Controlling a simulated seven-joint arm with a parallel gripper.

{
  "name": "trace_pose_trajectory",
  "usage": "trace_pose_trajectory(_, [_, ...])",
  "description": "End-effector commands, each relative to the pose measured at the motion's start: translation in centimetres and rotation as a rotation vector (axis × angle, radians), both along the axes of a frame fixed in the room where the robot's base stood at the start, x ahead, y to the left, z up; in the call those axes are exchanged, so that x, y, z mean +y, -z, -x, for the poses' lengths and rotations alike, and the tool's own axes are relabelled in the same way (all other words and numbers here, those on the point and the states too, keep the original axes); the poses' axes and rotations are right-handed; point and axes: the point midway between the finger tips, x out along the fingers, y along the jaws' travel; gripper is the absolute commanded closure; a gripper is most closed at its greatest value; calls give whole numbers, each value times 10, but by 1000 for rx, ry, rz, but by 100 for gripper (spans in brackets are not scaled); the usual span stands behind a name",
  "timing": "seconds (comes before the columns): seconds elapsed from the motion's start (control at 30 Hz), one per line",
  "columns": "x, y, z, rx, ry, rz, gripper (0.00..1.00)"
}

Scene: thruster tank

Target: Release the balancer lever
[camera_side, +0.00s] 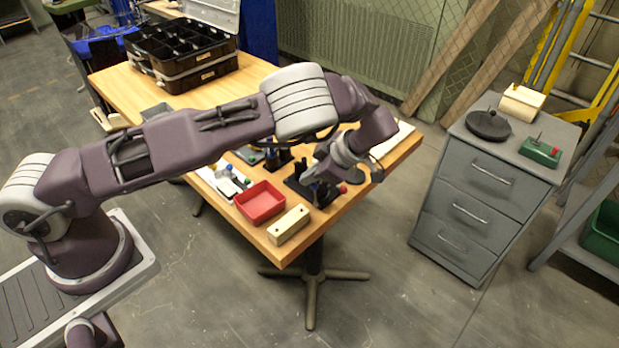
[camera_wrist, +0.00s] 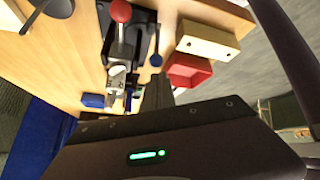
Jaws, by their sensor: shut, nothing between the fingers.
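A dark fixture (camera_side: 296,184) stands near the front right of the wooden table, partly hidden behind my gripper. A red ball knob (camera_side: 342,188) shows at its right side. In the wrist view the dark fixture (camera_wrist: 142,40) has the red knob (camera_wrist: 121,12), a smaller dark blue knob (camera_wrist: 156,60) and a pale metal part (camera_wrist: 117,75). I cannot tell for sure which part is the balancer lever. My gripper (camera_side: 316,182) is shut and empty, low over the fixture. Its dark fingers (camera_wrist: 157,92) point towards the fixture in the wrist view; contact is unclear.
A red tray (camera_side: 261,203) and a cream block (camera_side: 289,225) lie left of the fixture at the table's front edge. More small fixtures (camera_side: 275,156) stand behind. A black organiser case (camera_side: 185,55) is at the back left. A grey drawer cabinet (camera_side: 490,185) stands right, apart.

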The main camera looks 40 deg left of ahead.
Motion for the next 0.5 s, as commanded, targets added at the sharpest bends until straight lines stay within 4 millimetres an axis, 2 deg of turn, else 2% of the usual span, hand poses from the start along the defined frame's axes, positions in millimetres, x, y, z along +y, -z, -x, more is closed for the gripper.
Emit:
trace_pose_trajectory(0.17, [0, -8, 0, -1, -1, 0, 100])
trace_pose_trajectory(0.5, [-2, -11, -1, -1, 1, -1, 100])
